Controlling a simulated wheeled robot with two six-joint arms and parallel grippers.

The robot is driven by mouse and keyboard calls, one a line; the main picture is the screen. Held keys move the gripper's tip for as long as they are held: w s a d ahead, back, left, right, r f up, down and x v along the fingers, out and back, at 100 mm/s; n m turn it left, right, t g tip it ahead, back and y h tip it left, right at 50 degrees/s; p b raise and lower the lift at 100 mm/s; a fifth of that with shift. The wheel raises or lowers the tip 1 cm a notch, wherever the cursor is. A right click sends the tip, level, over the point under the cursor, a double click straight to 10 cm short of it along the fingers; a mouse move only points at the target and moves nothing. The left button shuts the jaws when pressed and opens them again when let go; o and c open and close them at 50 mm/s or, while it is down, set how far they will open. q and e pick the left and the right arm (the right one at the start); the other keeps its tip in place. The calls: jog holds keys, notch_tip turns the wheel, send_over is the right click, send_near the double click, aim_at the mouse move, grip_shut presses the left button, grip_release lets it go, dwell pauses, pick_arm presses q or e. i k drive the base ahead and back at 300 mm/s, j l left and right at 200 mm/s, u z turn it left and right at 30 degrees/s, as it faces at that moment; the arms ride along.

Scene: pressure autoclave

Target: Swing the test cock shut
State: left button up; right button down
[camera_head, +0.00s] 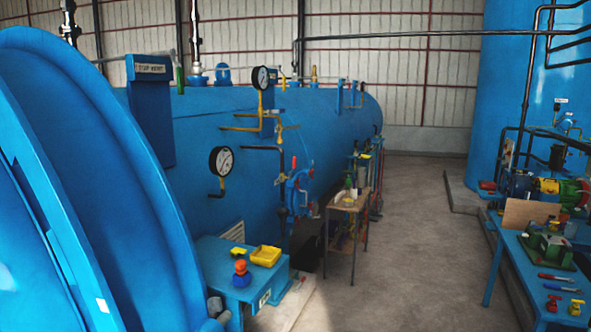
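Neither of my grippers shows in the head view. A long blue autoclave (320,130) runs back from the left, with its big round door (120,150) at the near left. Small valves and handles sit around these pipes. I cannot tell which one is the test cock or how its lever stands.
A blue workbench (520,262) with tools is at the right. The concrete floor (420,250) between is clear.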

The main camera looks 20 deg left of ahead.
aim_at(294, 157)
jog(key=i+u, duration=0.25)
jog(key=i, duration=0.3)
jog(key=i+l+u, duration=0.25)
jog(key=i, duration=0.25)
jog(key=i+l+u, duration=0.25)
jog(key=i, duration=0.3)
jog(key=i+l+u, duration=0.25)
jog(key=i, duration=0.25)
